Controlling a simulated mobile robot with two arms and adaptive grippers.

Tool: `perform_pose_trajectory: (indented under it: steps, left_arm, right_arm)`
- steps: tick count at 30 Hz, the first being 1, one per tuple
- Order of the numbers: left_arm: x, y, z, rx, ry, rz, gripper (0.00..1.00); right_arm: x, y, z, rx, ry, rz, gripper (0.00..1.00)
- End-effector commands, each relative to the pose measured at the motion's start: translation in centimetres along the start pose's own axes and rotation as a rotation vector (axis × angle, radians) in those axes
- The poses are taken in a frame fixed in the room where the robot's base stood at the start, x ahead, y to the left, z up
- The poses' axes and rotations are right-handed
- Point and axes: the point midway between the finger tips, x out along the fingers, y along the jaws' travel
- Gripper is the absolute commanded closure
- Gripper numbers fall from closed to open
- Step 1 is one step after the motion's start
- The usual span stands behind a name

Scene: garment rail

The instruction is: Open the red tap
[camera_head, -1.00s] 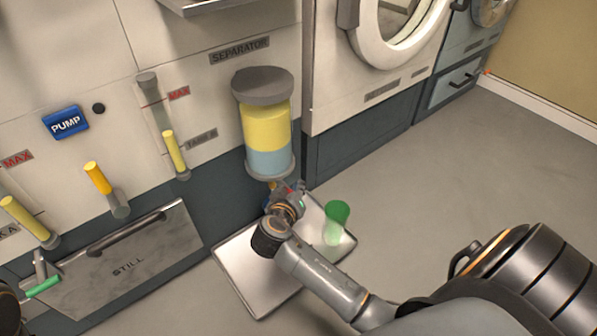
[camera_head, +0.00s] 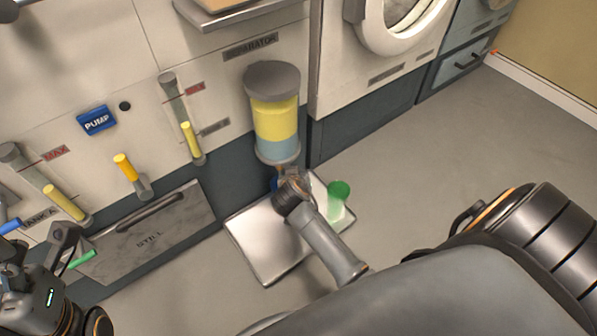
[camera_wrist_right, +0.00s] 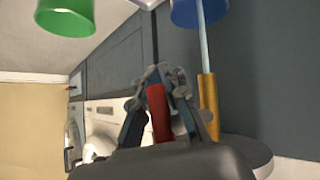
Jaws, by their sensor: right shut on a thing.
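The red tap handle (camera_wrist_right: 158,112) shows in the right wrist view between the fingers of my right gripper (camera_wrist_right: 165,90), which is shut on it. Beside it is a brass spout (camera_wrist_right: 208,105). A pale blue stream (camera_wrist_right: 202,40) runs between the spout and a blue container (camera_wrist_right: 198,12). In the head view my right gripper (camera_head: 291,184) is under the separator cylinder (camera_head: 273,115), which holds yellow liquid above blue; the gripper and arm hide the tap there. My left gripper (camera_head: 68,240) is at the lower left near a green handle (camera_head: 82,260); its finger opening is unclear.
A metal tray (camera_head: 250,240) lies on the floor below the separator, with a green container (camera_head: 338,195) on its right part; the container also shows in the right wrist view (camera_wrist_right: 65,18). The STILL panel (camera_head: 150,235) is at left. Open floor (camera_head: 440,170) lies right.

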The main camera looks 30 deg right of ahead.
Motion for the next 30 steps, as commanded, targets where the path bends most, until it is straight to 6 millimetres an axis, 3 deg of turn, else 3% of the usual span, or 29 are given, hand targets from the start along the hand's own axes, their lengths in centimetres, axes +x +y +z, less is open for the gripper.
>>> perform_pose_trajectory:
  steps: [7, 9, 11, 23, 30]
  left_arm:
    - [0.0, 0.0, 0.0, 0.0, 0.0, 0.0, 0.24]
    - [0.0, 0.0, 0.0, 0.0, 0.0, 0.0, 0.24]
    - [0.0, 0.0, 0.0, 0.0, 0.0, 0.0, 0.24]
    - [0.0, 0.0, 0.0, 0.001, 0.001, 0.002, 0.24]
    - [0.0, 0.0, 0.0, 0.0, 0.001, 0.001, 0.24]
  right_arm:
    - [0.0, 0.0, 0.1, -0.001, -0.003, 0.001, 1.0]
    - [0.0, 0.0, 0.1, -0.001, -0.003, 0.001, 0.8]
    - [0.0, 0.0, 0.1, -0.001, -0.002, 0.001, 0.68]
    - [-0.5, -0.1, 0.1, 0.0, 0.0, -0.001, 0.68]
    - [-4.6, -0.2, 0.1, 0.003, -0.001, -0.003, 0.68]
